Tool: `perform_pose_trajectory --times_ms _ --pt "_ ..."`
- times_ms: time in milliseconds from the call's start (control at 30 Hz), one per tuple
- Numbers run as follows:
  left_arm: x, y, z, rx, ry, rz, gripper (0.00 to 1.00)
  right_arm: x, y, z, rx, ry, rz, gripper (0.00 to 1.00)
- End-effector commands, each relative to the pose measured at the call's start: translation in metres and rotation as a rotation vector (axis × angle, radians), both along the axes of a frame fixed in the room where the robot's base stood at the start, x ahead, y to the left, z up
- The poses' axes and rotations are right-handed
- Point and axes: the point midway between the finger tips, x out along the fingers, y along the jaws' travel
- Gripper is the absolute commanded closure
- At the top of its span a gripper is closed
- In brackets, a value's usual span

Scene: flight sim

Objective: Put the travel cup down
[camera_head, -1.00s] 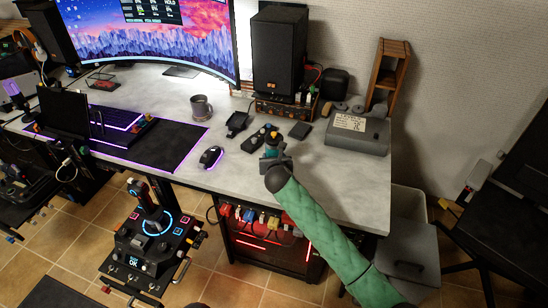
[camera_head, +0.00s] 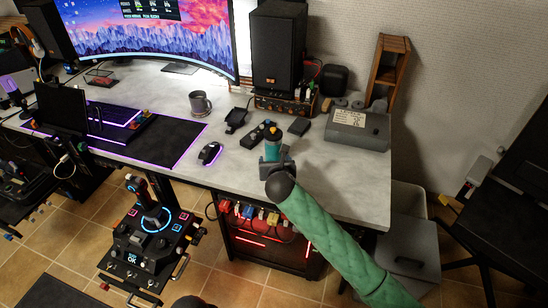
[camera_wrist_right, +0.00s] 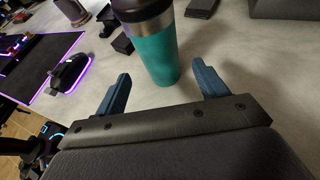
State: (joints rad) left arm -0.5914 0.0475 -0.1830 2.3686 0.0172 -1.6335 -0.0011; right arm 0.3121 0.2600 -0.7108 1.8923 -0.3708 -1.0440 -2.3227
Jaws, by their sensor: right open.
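The travel cup (camera_head: 272,146) is teal with a steel band and dark lid. It stands upright on the grey desk (camera_head: 330,187) near the front edge. In the right wrist view the cup (camera_wrist_right: 151,50) stands just ahead of my right gripper, its top cut off by the frame. My right gripper (camera_wrist_right: 158,90) is open, with one blue finger on each side and a visible gap to the cup. In the head view the right gripper (camera_head: 277,165) is at the desk's front edge, partly covering the cup's base. My left gripper is not in view.
A grey mug (camera_head: 200,103), a lit mouse (camera_head: 210,153) and a small black controller (camera_head: 258,133) are on the desk left of and behind the cup. A grey box (camera_head: 357,129) stands to the right. The desktop right of the cup is clear.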

Motion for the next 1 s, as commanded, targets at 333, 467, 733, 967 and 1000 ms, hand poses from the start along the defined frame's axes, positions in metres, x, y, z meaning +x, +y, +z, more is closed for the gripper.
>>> perform_pose_trajectory --times_ms 333,467,733,967,1000 --pt "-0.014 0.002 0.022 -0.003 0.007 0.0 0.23 -0.036 -0.003 0.014 0.0 0.0 0.001 0.28" --pt "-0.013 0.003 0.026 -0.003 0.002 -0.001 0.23 -0.038 -0.003 0.016 0.0 0.0 0.001 0.28" --pt "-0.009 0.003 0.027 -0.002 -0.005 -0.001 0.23 -0.038 -0.003 0.016 0.0 0.0 0.0 0.28" --pt "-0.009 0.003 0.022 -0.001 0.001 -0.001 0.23 -0.038 -0.003 0.016 0.02 0.002 -0.008 0.28" --pt "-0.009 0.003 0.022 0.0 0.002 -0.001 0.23 -0.038 -0.003 0.016 0.041 0.003 -0.017 0.28"
